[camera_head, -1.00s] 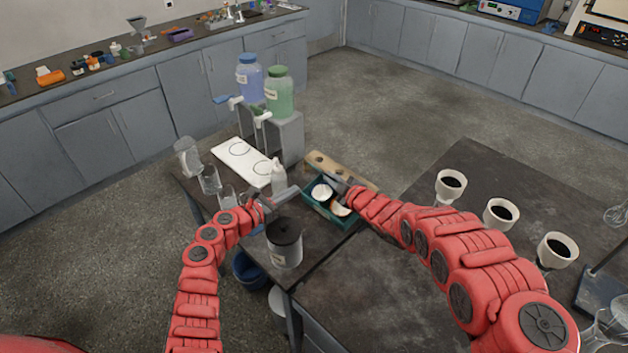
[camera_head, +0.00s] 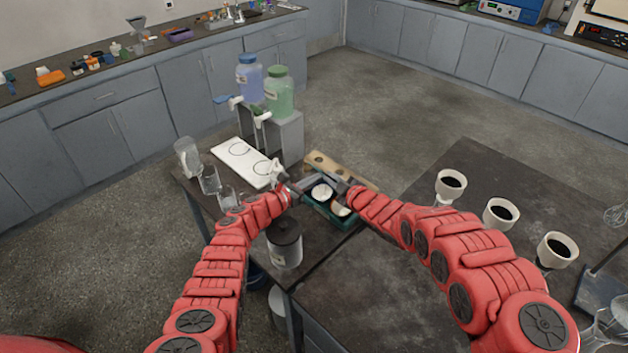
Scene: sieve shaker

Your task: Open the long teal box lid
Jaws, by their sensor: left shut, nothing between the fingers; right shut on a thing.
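The long teal box (camera_head: 346,223) sits on the dark table, in front of a tan wooden rack. Two pale round things show inside it, so its top looks at least partly uncovered; a separate lid cannot be made out. My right gripper (camera_head: 337,184) is shut at the box's far edge; the arm hides the contact, and its hold seems to be on part of the teal box. My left gripper (camera_head: 314,182) is shut and empty, at the box's left end, close to the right gripper. Whether it touches the box is unclear.
The tan rack (camera_head: 322,161) lies just behind the box. A dark-lidded jar (camera_head: 285,246) stands in front, near my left arm. Glass beakers (camera_head: 210,180), a white board (camera_head: 240,160) and a dispenser stand (camera_head: 287,138) are to the left. Several black-filled cups (camera_head: 500,213) stand right.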

